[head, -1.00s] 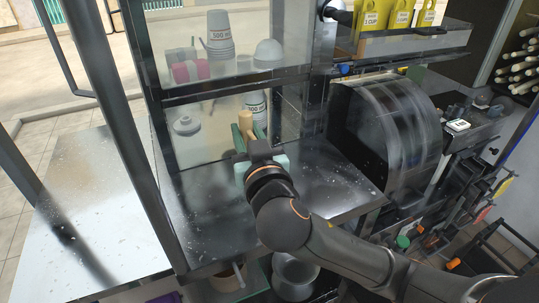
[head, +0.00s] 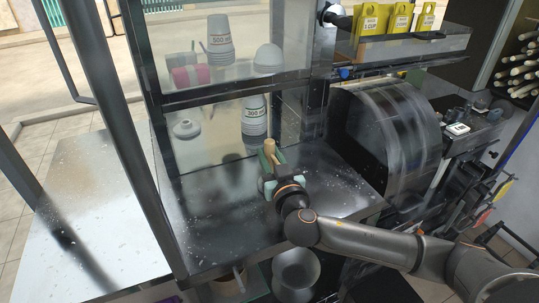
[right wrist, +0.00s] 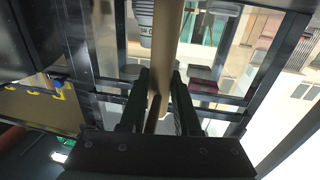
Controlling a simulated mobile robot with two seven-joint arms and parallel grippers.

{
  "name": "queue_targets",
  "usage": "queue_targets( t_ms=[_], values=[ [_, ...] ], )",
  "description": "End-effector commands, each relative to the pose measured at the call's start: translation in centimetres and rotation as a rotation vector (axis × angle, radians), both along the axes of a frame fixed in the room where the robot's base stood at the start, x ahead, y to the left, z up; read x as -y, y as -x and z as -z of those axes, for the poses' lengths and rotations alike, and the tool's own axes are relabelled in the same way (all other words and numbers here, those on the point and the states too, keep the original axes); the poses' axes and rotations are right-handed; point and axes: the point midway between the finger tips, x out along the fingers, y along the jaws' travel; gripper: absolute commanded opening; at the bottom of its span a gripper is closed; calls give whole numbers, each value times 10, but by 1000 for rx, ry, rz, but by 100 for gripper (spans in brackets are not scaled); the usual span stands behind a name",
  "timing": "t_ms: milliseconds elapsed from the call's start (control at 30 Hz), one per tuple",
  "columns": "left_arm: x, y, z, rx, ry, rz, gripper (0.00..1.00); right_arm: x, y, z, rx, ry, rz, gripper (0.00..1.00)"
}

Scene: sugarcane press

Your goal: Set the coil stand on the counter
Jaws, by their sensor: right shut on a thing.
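My right gripper (head: 268,165) is over the dark counter (head: 215,215), in front of the glass. It is shut on a tan rod-like piece (head: 270,147), which appears to be the coil stand. In the right wrist view the tan piece (right wrist: 166,50) runs between the two dark fingers (right wrist: 158,100). The gripper and arm hide its lower part, and I cannot tell whether it touches the counter. My left gripper is not in view.
Stacked cups (head: 254,118) stand behind the glass, close beyond the gripper. A dark curved machine housing (head: 385,130) stands right of the counter. A shelf with yellow tags (head: 400,45) is above it. The counter's left and front parts are clear.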

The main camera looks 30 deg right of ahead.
Motion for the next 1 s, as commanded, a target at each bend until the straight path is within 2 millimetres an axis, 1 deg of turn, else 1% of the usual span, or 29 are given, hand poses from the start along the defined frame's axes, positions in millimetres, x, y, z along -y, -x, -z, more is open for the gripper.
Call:
queue_targets(
  t_ms=[267,400,433,667,700,900,1000],
  values=[
    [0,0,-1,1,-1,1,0,0,0,-2,10,1,0,0],
    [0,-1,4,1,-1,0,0,0,0,2,9,0,0,0],
    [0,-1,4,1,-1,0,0,-1,0,5,1,-1,0,32],
    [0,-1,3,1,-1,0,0,0,0,4,1,0,0,57],
    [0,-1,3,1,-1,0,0,0,0,4,1,0,0,60],
    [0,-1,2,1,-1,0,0,0,0,4,1,0,0,60],
    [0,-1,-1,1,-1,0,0,0,0,1,2,0,0,60]
  ],
)
